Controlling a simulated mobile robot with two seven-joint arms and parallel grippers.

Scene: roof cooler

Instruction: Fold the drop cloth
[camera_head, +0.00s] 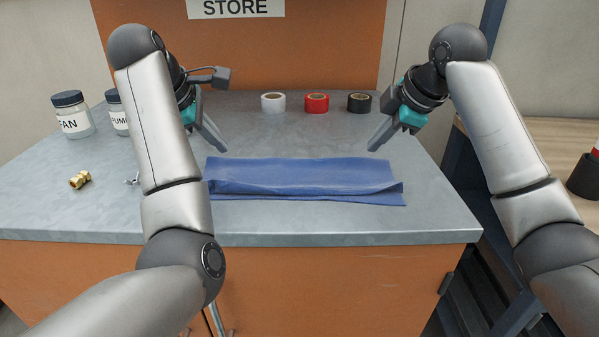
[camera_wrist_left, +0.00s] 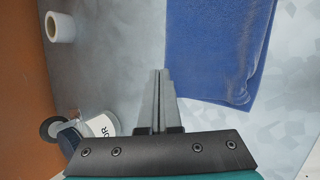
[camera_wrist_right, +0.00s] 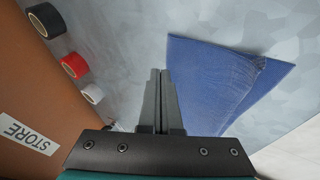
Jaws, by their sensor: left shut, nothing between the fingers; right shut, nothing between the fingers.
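The blue drop cloth (camera_head: 300,181) lies on the grey worktop as a wide, low strip, with a folded layer on top and a thin lower edge showing along the front. One end of it shows in the left wrist view (camera_wrist_left: 215,45) and the other in the right wrist view (camera_wrist_right: 215,85). My left gripper (camera_head: 219,146) is shut and empty, above the worktop near the cloth's back left corner. My right gripper (camera_head: 374,146) is shut and empty, just behind the cloth's back right corner. Neither gripper touches the cloth visibly. My left arm hides the worktop left of the cloth.
White (camera_head: 273,103), red (camera_head: 317,103) and black (camera_head: 360,102) tape rolls stand at the back. Two lidded jars, one labelled FAN (camera_head: 73,117), stand at the left. A brass fitting (camera_head: 80,180) lies before them. The worktop's front strip (camera_head: 340,224) is clear.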

